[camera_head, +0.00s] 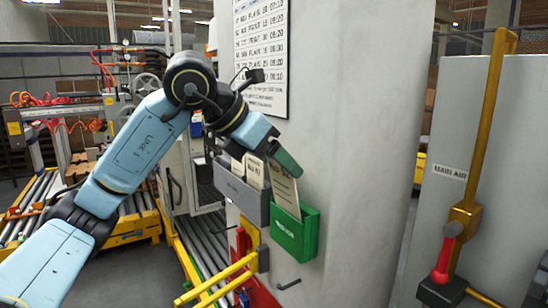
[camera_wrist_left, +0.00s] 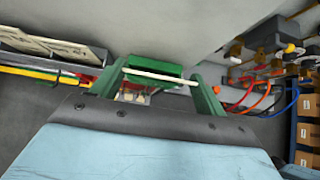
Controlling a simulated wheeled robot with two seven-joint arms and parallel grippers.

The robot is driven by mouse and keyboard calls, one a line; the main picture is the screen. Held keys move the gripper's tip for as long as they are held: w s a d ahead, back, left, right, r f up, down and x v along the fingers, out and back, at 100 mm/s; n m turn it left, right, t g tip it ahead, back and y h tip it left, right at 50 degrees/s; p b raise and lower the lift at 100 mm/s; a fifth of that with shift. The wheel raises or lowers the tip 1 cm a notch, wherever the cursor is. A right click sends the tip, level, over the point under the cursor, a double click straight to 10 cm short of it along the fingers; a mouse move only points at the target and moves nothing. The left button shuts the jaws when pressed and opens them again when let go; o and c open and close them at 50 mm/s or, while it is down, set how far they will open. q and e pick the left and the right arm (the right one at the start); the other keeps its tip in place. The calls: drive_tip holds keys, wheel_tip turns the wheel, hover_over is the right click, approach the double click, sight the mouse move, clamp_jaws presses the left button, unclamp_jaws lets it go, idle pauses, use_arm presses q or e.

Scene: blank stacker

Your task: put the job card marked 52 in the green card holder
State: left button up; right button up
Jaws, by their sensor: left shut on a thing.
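My left gripper (camera_head: 284,163) has green fingers and is shut on the upper end of a cream job card (camera_head: 285,191). The print at the card's top is partly covered and too small to read surely. The card leans slightly, and its lower end is at the mouth of the green card holder (camera_head: 292,238) on the grey column; how deep it sits is hidden. In the left wrist view the card (camera_wrist_left: 160,77) shows edge-on between the fingertips (camera_wrist_left: 160,80), with the green holder (camera_wrist_left: 155,64) just beyond. My right gripper is out of view.
A grey holder (camera_head: 246,200) with other cards (camera_head: 253,172) is left of the green one. Below are a yellow bar (camera_head: 225,275), a red part and a dark hook (camera_head: 289,285). A printed board (camera_head: 261,55) hangs above. The column is bare to the right.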

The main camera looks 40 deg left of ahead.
use_arm(q)
drive_tip(key=o, duration=1.7)
drive_tip(key=shift+c, duration=0.2)
drive_tip(key=v, duration=1.3)
drive_tip(key=shift+r+p, duration=0.2)
drive_tip(key=shift+p, duration=0.1)
drive_tip(key=shift+s, duration=0.1)
